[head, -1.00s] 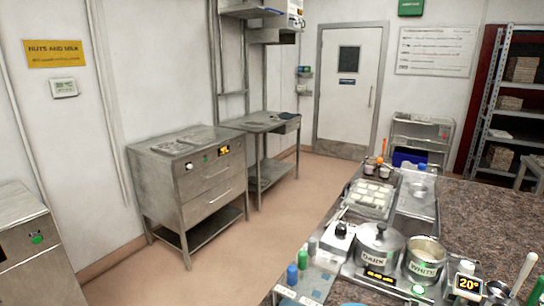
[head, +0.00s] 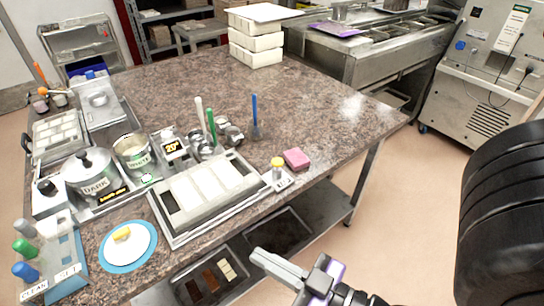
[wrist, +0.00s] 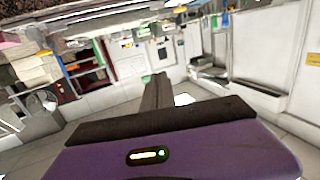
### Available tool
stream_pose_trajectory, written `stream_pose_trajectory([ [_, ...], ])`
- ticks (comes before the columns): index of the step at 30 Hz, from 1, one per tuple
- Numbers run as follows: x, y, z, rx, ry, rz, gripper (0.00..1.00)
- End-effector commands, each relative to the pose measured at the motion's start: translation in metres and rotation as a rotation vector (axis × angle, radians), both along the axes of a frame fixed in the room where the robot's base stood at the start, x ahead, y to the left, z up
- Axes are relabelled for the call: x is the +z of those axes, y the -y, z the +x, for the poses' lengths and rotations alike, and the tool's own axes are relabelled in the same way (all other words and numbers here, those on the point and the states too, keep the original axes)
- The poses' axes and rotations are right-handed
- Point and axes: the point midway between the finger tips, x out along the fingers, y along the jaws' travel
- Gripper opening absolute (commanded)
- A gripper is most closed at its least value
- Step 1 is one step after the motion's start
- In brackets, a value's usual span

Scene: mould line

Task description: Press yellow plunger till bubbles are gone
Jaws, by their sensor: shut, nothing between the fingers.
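A yellow-topped plunger (head: 278,162) stands upright on a small white base at the front right edge of the stone-topped table. A pale mould tray (head: 212,187) lies just left of it. My gripper (head: 258,257) is shut and empty, low in the head view, in front of the table edge and apart from the plunger. Its closed fingers also show in the wrist view (wrist: 157,92), pointing out over the room. I cannot make out the plunger in the wrist view, and any bubbles are too small to tell.
A pink block (head: 296,159) sits beside the plunger. A blue upright tool (head: 255,112) stands behind it. A blue-rimmed white disc (head: 128,246) with a yellow piece lies front left. Pots labelled DARK (head: 90,177) and WHITE (head: 131,153) stand left. The table's right part is clear.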

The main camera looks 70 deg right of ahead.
Motion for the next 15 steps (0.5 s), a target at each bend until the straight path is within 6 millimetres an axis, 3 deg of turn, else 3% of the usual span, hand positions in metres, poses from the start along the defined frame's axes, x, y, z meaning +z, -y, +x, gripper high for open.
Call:
stream_pose_trajectory([
  [1, 0.01, 0.015, 0.013, -0.041, 0.032, -0.006, 0.0],
  [6, 0.025, 0.061, 0.044, -0.154, 0.069, -0.035, 0.0],
  [15, 0.044, 0.157, 0.085, -0.334, 0.034, -0.112, 0.0],
])
